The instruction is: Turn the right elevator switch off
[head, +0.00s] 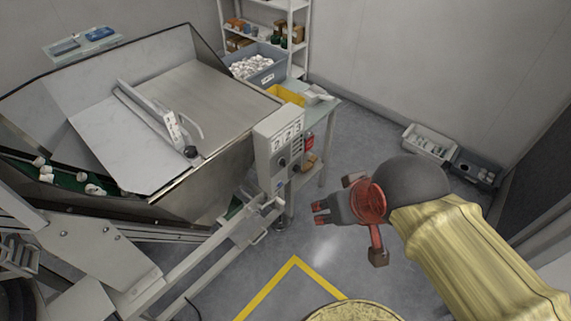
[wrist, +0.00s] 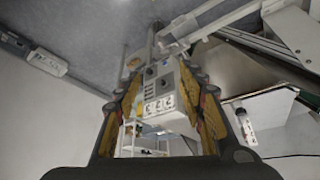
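The grey control box (head: 276,148) stands on the near corner of the big hopper. Its front carries a row of white dials at the top and dark knobs below. I cannot tell which knob is the right elevator switch or how it is set. The box shows upside down in the wrist view (wrist: 160,88), between the two fingers. My gripper (head: 318,213) is to the right of and below the box in the head view, apart from it, with its fingers pointing left. In the wrist view its fingers (wrist: 166,110) are spread with nothing held between them.
The metal hopper (head: 215,95) fills the left, with a conveyor frame (head: 215,245) below the box. A side table (head: 325,108) with a yellow bin (head: 286,95) stands behind the box. Grey crates (head: 428,143) lie by the right wall. Floor around my gripper is clear.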

